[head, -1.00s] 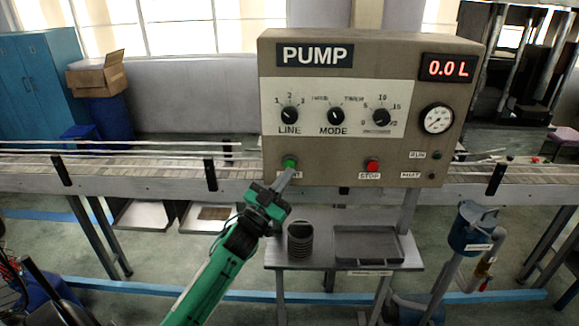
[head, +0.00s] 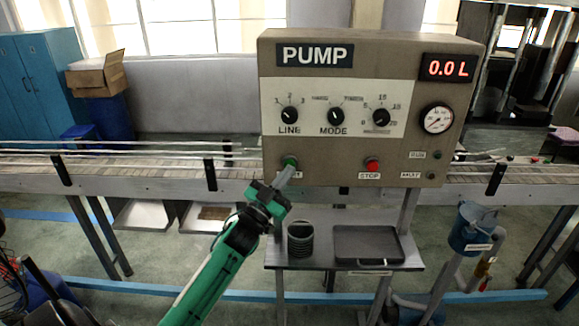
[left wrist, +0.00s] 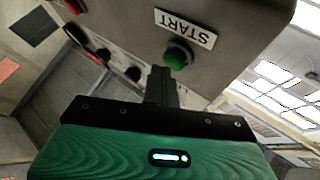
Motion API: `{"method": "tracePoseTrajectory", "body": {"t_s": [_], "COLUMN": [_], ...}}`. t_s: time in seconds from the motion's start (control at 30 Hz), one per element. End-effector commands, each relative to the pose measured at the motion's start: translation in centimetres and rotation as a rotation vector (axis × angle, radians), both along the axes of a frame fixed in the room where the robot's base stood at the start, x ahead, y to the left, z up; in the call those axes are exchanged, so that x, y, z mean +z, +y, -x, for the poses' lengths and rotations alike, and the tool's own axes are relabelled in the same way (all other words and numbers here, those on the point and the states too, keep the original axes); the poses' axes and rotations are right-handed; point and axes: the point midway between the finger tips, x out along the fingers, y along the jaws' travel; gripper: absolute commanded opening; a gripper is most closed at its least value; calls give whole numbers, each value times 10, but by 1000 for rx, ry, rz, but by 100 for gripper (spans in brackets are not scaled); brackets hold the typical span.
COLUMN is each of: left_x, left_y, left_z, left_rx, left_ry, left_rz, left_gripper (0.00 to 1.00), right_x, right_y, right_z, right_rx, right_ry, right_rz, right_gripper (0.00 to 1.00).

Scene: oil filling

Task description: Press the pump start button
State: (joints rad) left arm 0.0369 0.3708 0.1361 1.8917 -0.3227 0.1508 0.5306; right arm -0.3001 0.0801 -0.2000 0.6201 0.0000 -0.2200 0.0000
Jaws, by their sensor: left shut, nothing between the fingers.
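The pump panel (head: 362,105) is a beige box with a red display reading 0.0 L. Its green start button (head: 290,161) is at the lower left, and it also shows in the left wrist view (left wrist: 178,57) under the START label (left wrist: 186,28). My left gripper (head: 287,172) is shut and empty, with its tips right at the start button in the head view. In the left wrist view the fingers (left wrist: 162,78) point at the button's edge; I cannot tell whether they touch it. My right gripper is not in view.
The red stop button (head: 372,165) is to the right on the same panel. Knobs and a gauge (head: 436,118) sit above. A small table (head: 340,256) below holds a ribbed dark cup (head: 300,240) and a tray (head: 368,258). A conveyor (head: 120,178) runs behind.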

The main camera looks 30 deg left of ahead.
Motion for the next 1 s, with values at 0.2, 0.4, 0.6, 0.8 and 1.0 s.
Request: {"method": "tracePoseTrajectory", "body": {"t_s": [0.2, 0.4, 0.6, 0.8, 1.0], "left_x": [0, 0, 0, 0, 0], "left_y": [1, 3, 4, 5, 5], "left_z": [-2, -4, -6, -9, -9], "left_rx": [0, 0, 0, 1, 0], "left_ry": [0, 0, 0, 1, 1], "left_rz": [-1, -1, -1, -1, 0], "left_gripper": [0, 0, 0, 0, 0], "right_x": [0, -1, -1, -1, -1], "right_y": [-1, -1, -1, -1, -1], "right_z": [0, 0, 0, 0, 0], "right_rx": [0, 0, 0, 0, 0], "right_ry": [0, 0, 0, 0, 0], "right_rz": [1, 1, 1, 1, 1], "right_gripper": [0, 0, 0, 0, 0]}}
